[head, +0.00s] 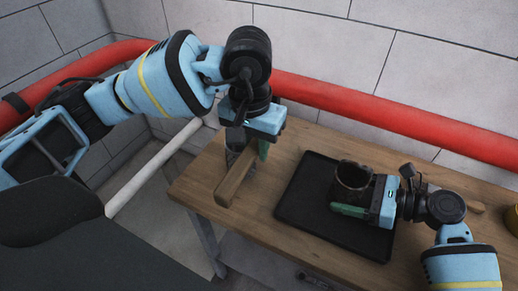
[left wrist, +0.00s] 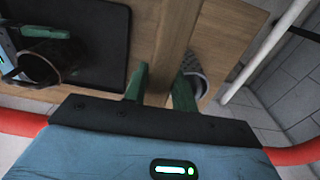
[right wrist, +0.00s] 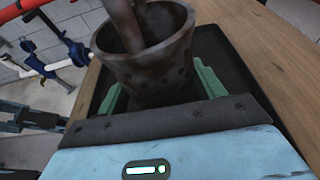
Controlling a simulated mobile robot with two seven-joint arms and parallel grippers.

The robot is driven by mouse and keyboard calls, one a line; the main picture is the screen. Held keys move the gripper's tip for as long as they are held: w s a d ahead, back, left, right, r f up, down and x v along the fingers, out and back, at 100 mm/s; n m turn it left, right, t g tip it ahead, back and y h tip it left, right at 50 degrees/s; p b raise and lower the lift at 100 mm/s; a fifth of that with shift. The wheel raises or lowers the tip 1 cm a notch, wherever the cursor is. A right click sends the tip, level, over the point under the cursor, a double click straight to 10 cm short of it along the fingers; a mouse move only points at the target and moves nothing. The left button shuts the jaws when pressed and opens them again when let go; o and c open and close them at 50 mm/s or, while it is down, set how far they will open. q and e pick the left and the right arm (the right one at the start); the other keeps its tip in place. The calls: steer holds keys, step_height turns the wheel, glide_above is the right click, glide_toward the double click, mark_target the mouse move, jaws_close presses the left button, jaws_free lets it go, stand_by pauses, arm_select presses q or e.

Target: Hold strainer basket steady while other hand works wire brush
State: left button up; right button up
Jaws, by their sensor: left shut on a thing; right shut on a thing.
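The strainer basket (head: 352,182) is a dark, rusty, perforated cup standing upright over the black tray. My right gripper (head: 358,207) is shut on its near side; the right wrist view shows the basket (right wrist: 150,75) between the green fingers. A brown bar (right wrist: 124,22) rises from the basket's mouth there; I cannot tell what it belongs to. My left gripper (head: 256,145) is shut on a long wooden bar (head: 236,178), likely the wire brush, left of the tray and apart from the basket. The bar also shows in the left wrist view (left wrist: 178,35).
The black tray (head: 297,205) lies on the wooden table (head: 200,188). A grey patterned round object (left wrist: 203,72) is partly hidden behind my left finger. A red pipe (head: 400,117) runs along the wall behind.

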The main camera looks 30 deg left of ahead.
arm_select(q)
steer(key=w+d+r, duration=0.2)
steer(key=d+r, duration=0.3)
steer(key=d, duration=0.5)
steer(key=w+d+r, duration=0.2)
steer(key=d+r, duration=0.3)
steer(key=d, duration=0.5)
steer(key=shift+w+r, duration=0.15)
steer(key=shift+w, duration=0.05)
